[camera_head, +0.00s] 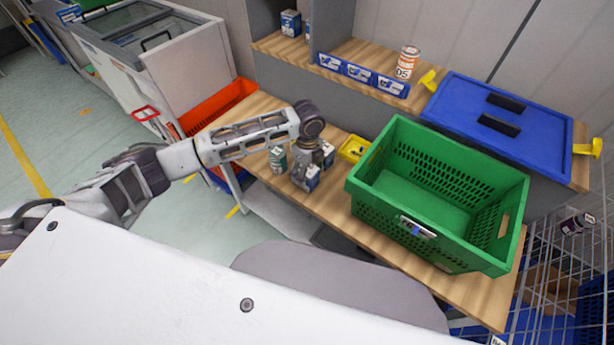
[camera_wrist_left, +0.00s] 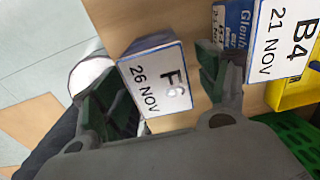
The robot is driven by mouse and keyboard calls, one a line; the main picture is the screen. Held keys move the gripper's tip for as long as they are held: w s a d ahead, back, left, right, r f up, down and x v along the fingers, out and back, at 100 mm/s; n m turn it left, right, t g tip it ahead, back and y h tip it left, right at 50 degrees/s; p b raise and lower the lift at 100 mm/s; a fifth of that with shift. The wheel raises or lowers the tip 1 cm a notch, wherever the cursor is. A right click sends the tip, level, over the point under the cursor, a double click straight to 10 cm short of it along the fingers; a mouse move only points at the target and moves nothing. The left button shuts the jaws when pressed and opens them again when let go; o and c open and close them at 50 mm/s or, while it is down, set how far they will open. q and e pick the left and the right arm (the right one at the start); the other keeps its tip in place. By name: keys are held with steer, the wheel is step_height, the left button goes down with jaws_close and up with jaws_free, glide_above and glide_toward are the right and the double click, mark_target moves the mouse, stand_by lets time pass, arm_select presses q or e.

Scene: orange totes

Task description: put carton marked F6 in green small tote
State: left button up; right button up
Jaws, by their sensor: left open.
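The carton marked F6 (camera_wrist_left: 158,82), white-topped with blue edges, stands in the wrist view between the two fingers of my left gripper (camera_wrist_left: 165,95). The fingers are open on either side of it; I cannot tell whether either touches it. In the head view my left gripper (camera_head: 308,168) points down over the wooden bench and partly hides the cartons there. The green tote (camera_head: 376,209) stands on the bench to the right of the gripper. Its visible inside looks empty. My right gripper is not in view.
A carton marked B4 (camera_wrist_left: 283,40) stands close beside the right finger. A can (camera_head: 278,160) stands left of the gripper. A small yellow bin (camera_head: 353,149) sits between gripper and tote. A blue lidded tote (camera_head: 545,125) is behind; an orange tote (camera_head: 213,108) is at left.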

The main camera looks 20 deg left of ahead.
arm_select(q)
steer(key=shift+a+f, duration=0.1)
steer(key=shift+f, duration=1.45)
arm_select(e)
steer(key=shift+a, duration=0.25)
arm_select(q)
steer(key=shift+c, duration=0.5)
steer(key=c, duration=1.3)
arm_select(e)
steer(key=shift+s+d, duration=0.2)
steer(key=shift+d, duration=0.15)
arm_select(q)
steer(key=shift+w+r, duration=0.1)
steer(key=shift+r, duration=0.05)
step_height(320, 180, up, 9)
steer(key=shift+f, duration=0.1)
steer(key=shift+r, duration=0.5)
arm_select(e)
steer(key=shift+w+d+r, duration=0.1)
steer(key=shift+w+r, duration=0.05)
